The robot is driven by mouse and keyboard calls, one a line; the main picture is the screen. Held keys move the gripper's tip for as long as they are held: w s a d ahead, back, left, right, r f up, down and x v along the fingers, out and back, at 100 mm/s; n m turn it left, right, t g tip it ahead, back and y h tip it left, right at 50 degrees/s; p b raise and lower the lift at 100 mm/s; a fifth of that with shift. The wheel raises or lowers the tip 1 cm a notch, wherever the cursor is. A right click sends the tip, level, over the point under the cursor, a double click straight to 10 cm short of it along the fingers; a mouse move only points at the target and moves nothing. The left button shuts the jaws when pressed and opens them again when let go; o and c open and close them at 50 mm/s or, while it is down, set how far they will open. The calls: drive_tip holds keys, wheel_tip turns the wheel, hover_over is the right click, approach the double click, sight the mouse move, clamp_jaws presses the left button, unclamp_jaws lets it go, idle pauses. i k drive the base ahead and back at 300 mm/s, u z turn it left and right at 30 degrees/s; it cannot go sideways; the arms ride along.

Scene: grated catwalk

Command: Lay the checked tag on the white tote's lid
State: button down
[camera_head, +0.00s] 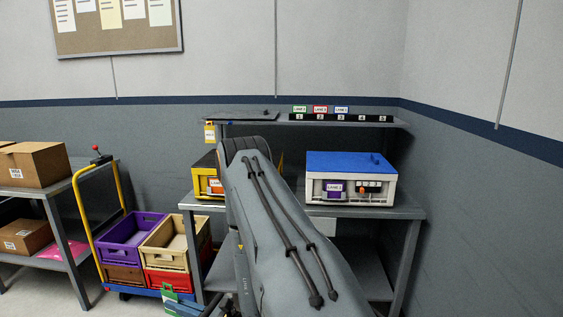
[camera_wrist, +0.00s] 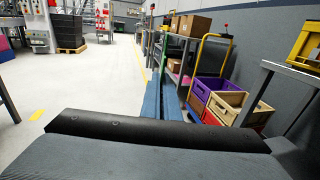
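The white tote (camera_head: 330,197) stands on the grey workbench, right of my arm in the head view. Its blue lid (camera_head: 345,163) is shut, with no tag visible on it. A purple label and a small panel show on its front. I cannot make out a checked tag in either view. My arm rises across the middle of the head view. My gripper fingers do not show; a dark bar and grey surface fill the bottom of the wrist view.
A yellow tote (camera_head: 203,183) sits partly behind my arm on the workbench (camera_head: 400,212). The upper shelf (camera_head: 390,124) carries lane cards and a numbered black strip. A cart with purple (camera_head: 125,238) and tan crates (camera_head: 165,245) stands left; they show in the wrist view (camera_wrist: 205,90).

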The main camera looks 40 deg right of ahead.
sight(337, 160)
drive_tip(key=u, duration=0.55)
drive_tip(key=i, duration=1.65)
drive_tip(key=z, duration=2.7)
